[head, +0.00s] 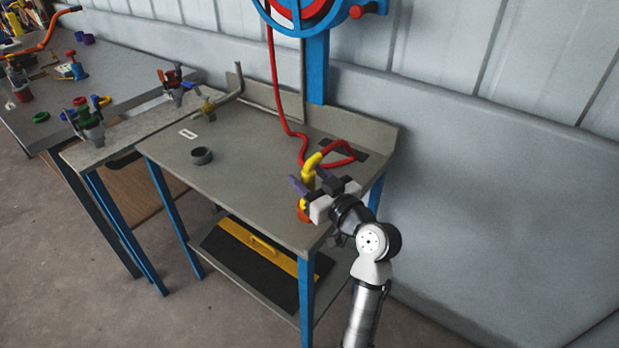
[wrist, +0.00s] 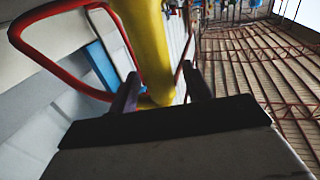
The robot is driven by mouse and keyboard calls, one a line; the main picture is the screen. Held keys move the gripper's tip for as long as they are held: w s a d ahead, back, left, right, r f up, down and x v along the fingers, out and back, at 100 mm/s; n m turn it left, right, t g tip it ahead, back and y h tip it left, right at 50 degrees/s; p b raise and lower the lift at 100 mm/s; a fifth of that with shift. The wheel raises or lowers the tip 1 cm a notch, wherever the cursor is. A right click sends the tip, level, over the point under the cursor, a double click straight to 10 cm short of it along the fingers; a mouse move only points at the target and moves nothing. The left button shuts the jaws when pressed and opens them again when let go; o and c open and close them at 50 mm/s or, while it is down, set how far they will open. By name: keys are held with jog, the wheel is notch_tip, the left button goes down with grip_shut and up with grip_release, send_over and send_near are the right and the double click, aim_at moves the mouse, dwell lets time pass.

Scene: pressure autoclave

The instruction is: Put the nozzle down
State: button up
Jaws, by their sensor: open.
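The yellow nozzle (head: 310,170) stands roughly upright near the right front corner of the grey workbench (head: 240,150), joined to a red hose (head: 274,80). An orange-red part shows below it at the bench edge; I cannot tell whether it belongs to the nozzle. My gripper (head: 312,181) is open at the nozzle, with its dark fingers on either side. In the wrist view the nozzle (wrist: 150,50) rises between the two fingers (wrist: 160,90). My gripper hides part of the nozzle, and I cannot tell whether a finger touches it.
A blue hose reel (head: 317,60) stands behind the bench. Benches with valves (head: 90,125) stand to the left. A black and yellow item (head: 262,255) is on the lower shelf.

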jog(key=shift+r, duration=0.15)
jog(key=b+v, duration=0.3)
jog(key=v, duration=0.9)
